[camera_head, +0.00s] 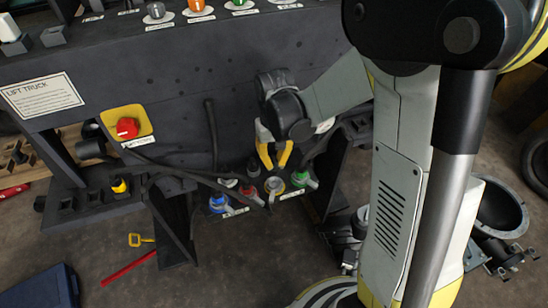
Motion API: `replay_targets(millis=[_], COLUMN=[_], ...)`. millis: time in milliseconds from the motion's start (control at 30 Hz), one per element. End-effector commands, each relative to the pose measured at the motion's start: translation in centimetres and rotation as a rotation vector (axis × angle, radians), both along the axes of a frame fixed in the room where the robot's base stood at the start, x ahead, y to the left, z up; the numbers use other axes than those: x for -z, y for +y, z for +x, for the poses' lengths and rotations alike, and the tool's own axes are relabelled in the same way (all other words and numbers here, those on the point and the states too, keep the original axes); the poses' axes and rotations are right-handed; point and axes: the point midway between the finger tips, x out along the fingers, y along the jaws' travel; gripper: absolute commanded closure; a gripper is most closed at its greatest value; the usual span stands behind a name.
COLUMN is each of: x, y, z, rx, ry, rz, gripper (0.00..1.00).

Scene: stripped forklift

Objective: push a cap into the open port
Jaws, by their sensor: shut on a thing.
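My gripper (276,168) points down with its yellow fingers at the row of fittings on the truck's lower ledge. A pale ring (228,183) lies behind the blue one, partly behind a hose.
Dark hoses (213,135) hang beside and across the ledge. A red stop button (127,127) sits on a yellow plate at left. Grey (156,10), orange (197,5) and green (239,3) caps stand on the top shelf. A blue box (45,288) lies on the floor.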

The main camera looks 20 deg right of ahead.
Motion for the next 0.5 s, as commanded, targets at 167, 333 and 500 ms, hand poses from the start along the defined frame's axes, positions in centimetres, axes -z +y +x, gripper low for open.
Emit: replay_targets(millis=[167, 333, 500], x=[1.4, 2.6, 3.8], y=[0.0, 0.0, 0.0], z=[0.0, 0.0, 0.0], rx=[0.0, 0.0, 0.0], ry=[0.0, 0.0, 0.0], rz=[0.0, 0.0, 0.0], gripper=[1.0, 1.0, 1.0])
